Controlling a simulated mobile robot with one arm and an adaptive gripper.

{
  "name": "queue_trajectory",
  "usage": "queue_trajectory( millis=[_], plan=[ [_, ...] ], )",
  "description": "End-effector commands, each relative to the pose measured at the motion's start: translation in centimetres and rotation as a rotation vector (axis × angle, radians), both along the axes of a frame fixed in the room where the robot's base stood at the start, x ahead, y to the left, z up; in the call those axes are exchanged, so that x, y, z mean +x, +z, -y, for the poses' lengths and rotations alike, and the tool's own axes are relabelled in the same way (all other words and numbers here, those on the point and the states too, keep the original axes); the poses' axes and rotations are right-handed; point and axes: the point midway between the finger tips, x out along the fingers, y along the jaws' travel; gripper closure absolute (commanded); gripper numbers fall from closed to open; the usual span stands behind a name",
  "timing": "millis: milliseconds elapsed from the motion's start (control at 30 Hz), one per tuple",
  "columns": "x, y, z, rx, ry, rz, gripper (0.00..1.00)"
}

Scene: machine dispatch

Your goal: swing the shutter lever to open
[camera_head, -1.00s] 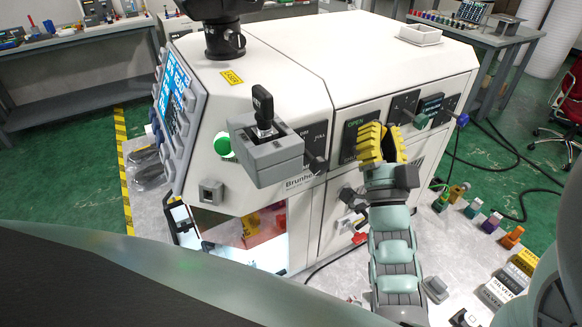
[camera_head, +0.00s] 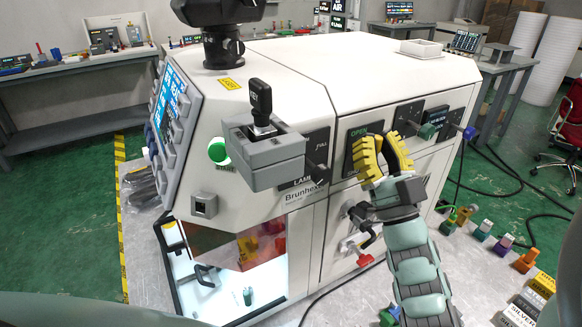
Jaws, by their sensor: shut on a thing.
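The shutter panel (camera_head: 354,158) is a dark plate with a green "OPEN" label at its top, on the front of the white machine (camera_head: 320,75). My gripper (camera_head: 384,150) has yellow fingers that point up and stand in front of this panel's right part. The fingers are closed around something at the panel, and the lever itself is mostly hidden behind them. I cannot make out the lever's exact angle.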

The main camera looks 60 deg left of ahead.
Motion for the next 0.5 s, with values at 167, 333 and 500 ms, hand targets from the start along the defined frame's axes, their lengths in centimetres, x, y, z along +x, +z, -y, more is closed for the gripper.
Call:
queue_trajectory(
  millis=[167, 333, 500],
  plan=[
    [-0.15, 0.02, -0.08, -0.001, 0.002, 0.005, 1.00],
    [-0.12, 0.02, -0.06, -0.001, 0.002, 0.004, 0.68],
    [-0.07, 0.01, -0.02, -0.001, 0.001, 0.002, 0.52]
  ],
)
